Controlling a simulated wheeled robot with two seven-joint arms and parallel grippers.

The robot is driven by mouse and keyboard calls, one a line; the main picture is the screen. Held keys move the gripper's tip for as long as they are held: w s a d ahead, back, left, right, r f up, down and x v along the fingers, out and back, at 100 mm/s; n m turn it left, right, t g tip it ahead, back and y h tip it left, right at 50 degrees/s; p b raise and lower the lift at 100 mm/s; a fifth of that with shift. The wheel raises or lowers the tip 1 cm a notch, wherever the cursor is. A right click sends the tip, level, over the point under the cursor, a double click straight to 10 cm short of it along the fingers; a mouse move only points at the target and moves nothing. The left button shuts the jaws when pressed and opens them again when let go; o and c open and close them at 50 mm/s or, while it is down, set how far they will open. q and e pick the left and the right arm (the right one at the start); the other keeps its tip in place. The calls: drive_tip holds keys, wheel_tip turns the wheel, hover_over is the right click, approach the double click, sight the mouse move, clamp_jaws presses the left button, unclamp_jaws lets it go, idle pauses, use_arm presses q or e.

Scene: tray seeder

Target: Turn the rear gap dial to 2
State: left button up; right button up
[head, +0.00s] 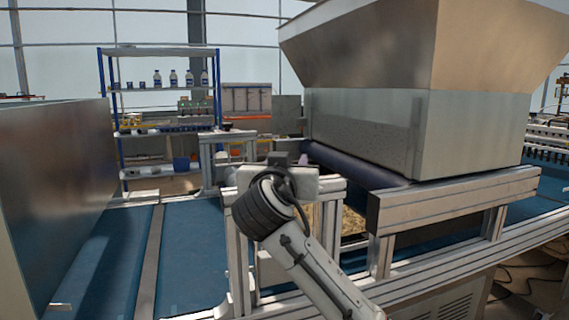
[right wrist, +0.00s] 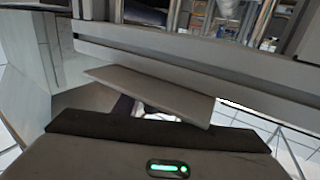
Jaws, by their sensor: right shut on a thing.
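My right gripper (head: 281,160) is at the metal frame post in front of the hopper, largely behind my dark wrist in the head view. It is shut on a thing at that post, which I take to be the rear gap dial. The dial's face, marks and setting are hidden in both views. In the right wrist view my gripper's housing with a green light fills the bottom, and a pale flat part lies just beyond it, close to a metal rail (right wrist: 190,62). My left gripper is not in view.
A big metal hopper (head: 365,125) stands over the frame at the right. A blue belt (head: 190,255) runs at the left, beside a tall metal panel (head: 55,190). A shelf rack (head: 157,88) with bottles is at the back. Frame rails surround my right gripper closely.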

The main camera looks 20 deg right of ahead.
drive_tip(key=shift+s+d+m+g+h, duration=0.15)
drive_tip(key=shift+d+m+g+h, duration=0.1)
drive_tip(key=shift+m+g+h, duration=0.65)
drive_tip(key=shift+h, duration=0.3)
drive_tip(key=o, duration=1.1)
drive_tip(key=shift+c, duration=0.2)
drive_tip(key=v, duration=1)
drive_tip(key=shift+s+f+b, duration=0.15)
drive_tip(key=shift+s+b, duration=0.05)
drive_tip(key=shift+b, duration=0.15)
